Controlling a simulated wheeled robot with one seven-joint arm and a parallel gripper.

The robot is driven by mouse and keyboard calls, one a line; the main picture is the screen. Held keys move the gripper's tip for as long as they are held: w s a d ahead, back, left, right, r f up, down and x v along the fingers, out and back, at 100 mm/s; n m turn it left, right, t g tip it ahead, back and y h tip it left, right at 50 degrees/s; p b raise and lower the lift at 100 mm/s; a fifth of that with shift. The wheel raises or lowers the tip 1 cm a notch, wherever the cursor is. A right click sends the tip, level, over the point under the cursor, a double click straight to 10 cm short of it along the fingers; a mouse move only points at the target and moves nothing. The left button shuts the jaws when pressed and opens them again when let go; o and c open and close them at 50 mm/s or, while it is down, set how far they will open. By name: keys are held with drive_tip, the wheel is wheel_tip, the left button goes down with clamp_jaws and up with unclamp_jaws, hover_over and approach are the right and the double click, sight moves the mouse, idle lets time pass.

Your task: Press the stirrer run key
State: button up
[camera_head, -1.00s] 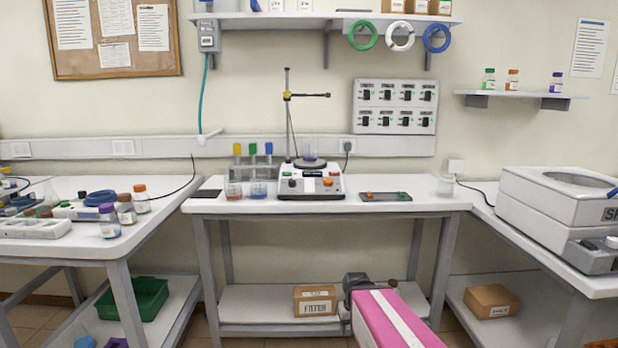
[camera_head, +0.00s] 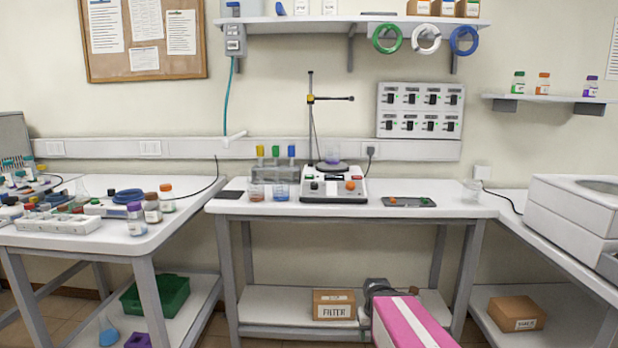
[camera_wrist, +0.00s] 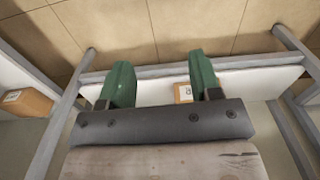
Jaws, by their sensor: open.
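The stirrer (camera_head: 334,189) is a white hotplate unit on the middle table, with a dark display and small keys on its sloped front, including a green one at left and red and orange ones at right. A flask (camera_head: 333,158) with purple liquid sits on its plate, beside a stand rod. Which key is the run key is too small to read. My gripper (camera_wrist: 155,85) shows two green fingers in the wrist view, spread and empty, above the lower part of the table. In the head view my pink arm is low, below the tabletop, and the fingers are hidden.
Glass containers (camera_head: 269,191) and colour-capped tubes stand left of the stirrer. The table's front edge lies between my arm and the stirrer.

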clamp_jaws()
idle(1.5)
